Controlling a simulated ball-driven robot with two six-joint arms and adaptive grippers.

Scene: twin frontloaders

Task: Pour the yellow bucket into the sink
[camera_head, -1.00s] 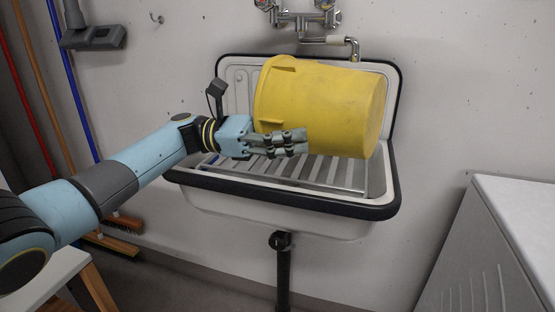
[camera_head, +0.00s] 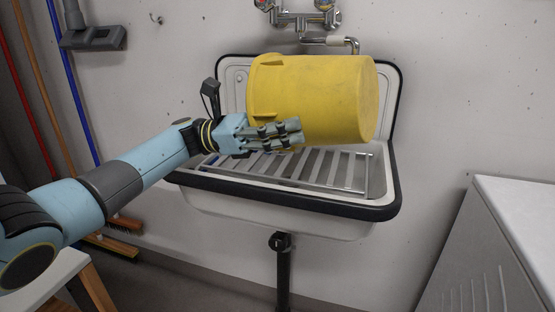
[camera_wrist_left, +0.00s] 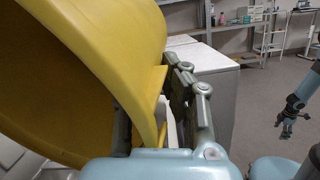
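The yellow bucket (camera_head: 320,98) lies on its side in the air above the sink, its axis about level. Its mouth faces left and its base faces right. My left gripper (camera_head: 298,132) is shut on the bucket's wall at the rim, on the near side. The left wrist view shows the bucket's inner wall (camera_wrist_left: 75,60) and the rim between my fingers (camera_wrist_left: 165,105). The white sink (camera_head: 280,212) with a black edge is below the bucket. The bucket's contents cannot be seen. My right gripper (camera_wrist_left: 286,124) hangs apart in the left wrist view, small, with fingers spread and nothing in them.
A metal rack (camera_head: 345,172) lies across the sink basin. The tap (camera_head: 340,42) is on the wall just above the bucket. A white cabinet (camera_head: 510,230) stands at the right. Brooms lean at the left, and a stool (camera_head: 60,275) is at lower left.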

